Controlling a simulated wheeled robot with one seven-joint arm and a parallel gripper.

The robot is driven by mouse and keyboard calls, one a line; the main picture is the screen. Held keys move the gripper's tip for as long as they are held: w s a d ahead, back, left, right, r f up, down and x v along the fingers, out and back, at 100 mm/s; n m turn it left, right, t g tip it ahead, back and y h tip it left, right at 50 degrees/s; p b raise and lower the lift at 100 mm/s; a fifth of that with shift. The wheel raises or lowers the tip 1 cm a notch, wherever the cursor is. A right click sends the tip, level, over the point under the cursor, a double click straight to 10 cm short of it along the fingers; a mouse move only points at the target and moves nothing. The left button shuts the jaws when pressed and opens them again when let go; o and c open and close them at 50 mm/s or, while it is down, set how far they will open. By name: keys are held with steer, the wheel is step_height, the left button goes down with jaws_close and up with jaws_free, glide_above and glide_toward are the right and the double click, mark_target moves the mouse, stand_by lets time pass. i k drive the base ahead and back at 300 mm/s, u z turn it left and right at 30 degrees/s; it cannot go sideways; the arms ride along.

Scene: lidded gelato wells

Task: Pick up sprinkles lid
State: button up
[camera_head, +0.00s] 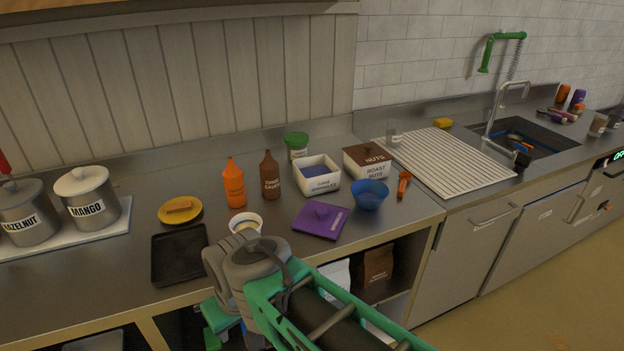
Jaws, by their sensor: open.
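The sprinkles lid (320,219) is a purple square lid with a knob and a printed label. It lies on the steel counter, near the front edge. The white sprinkles tub (318,181) stands just behind it, uncovered, with purple contents showing. My gripper (218,322) is partly in view at the bottom, below and left of the lid, in front of the counter edge. It is apart from the lid and open; its fingertips are hard to make out behind my arm.
A small white cup (246,223) is left of the lid, a blue bowl (370,194) right. Sauce bottles (234,185) (269,176) and a nuts tub (367,163) stand behind. A black tray (179,255) lies left. Counter (420,208) is clear at front right.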

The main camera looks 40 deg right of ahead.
mark_target(318, 217)
steer(key=u, duration=3)
steer(key=k, duration=0.7)
steer(key=z, duration=0.95)
